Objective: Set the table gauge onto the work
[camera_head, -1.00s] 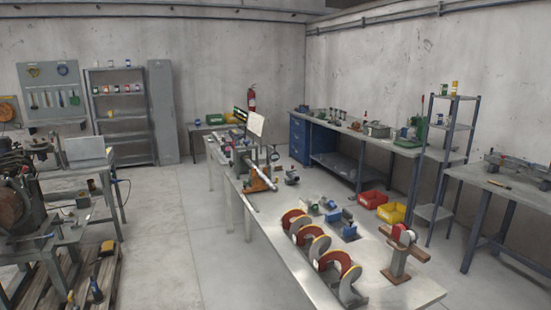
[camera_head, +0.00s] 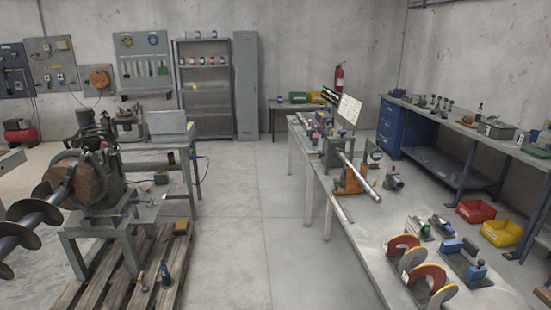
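Neither of my grippers is in view. On the left, a large grey spiral auger (camera_head: 44,222) reaches out from a round brown-faced machine (camera_head: 78,184) on a grey stand above a wooden pallet. On the long metal table (camera_head: 345,218), a shaft in an orange stand (camera_head: 352,181) lies near a small dark upright device (camera_head: 374,155). Orange-and-grey curved pieces (camera_head: 404,255) stand on the near part of that table. I cannot tell which object is the table gauge.
A clear concrete aisle (camera_head: 232,240) runs between the machine and the long table. The pallet (camera_head: 120,285) has tools on its edge. Red (camera_head: 476,212) and yellow (camera_head: 502,233) bins stand at the right. Shelves (camera_head: 204,88) line the back wall.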

